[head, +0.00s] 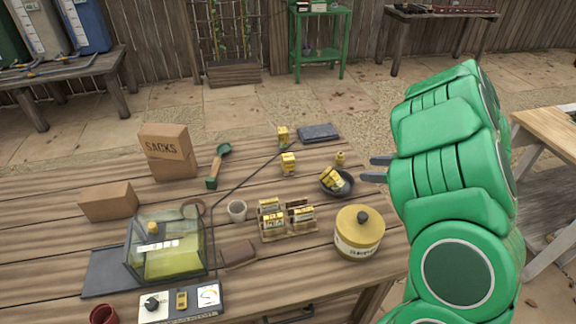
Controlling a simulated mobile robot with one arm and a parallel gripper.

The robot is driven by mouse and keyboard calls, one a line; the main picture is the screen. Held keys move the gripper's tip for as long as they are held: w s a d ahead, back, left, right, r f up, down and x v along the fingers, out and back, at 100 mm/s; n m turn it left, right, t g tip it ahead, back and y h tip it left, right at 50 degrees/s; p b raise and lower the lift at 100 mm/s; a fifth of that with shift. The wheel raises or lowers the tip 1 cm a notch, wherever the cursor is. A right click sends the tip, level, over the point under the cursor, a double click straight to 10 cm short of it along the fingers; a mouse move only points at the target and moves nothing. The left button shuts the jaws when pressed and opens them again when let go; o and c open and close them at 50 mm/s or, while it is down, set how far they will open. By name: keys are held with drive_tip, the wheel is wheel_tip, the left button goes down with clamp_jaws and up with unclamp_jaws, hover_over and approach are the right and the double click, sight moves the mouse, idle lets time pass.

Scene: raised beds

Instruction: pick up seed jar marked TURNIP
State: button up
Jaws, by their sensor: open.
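Several small yellow items with pale labels stand on the wooden table, and their lettering is too small to read. One (283,136) is at the back, one (288,164) stands nearer, and a smaller one (340,159) is by the dark bowl. I cannot tell which is the TURNIP jar. A large yellow lidded pot (359,238) with a dark knob and an unclear label stands at the front right. My gripper (369,169) is open and empty, its fingers pointing left, just right of the dark bowl in the picture.
The dark bowl (347,190) holds yellow packets.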

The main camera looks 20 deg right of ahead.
drive_tip(key=w+a+r+m+h, duration=0.15)
drive_tip(key=w+m+h, duration=0.3)
drive_tip(key=w, duration=0.75)
drive_tip(key=w+a+r+m+h, duration=0.1)
drive_tip(key=w+a+m+h, duration=0.3)
drive_tip(key=w, duration=0.8)
drive_tip(key=w+a+r+m+h, duration=0.1)
drive_tip(key=w+a+m+h, duration=0.3)
drive_tip(key=w, duration=0.8)
drive_tip(key=s+a+m+g+h, duration=1)
drive_tip(key=s+a+m, duration=0.45)
drive_tip(key=a, duration=0.35)
approach(288, 159)
drive_tip(key=shift+w+d+f, duration=0.3)
drive_tip(key=shift+d+f, duration=0.2)
drive_tip(key=shift+d, duration=0.05)
drive_tip(key=shift+w+d+f, duration=0.35)
drive_tip(key=shift+d+f, duration=0.15)
drive_tip(key=shift+d, duration=0.05)
drive_tip(key=shift+d+f, duration=0.1)
drive_tip(key=shift+f, duration=0.1)
drive_tip(key=shift+x, duration=3.85)
drive_tip(key=shift+r, duration=0.15)
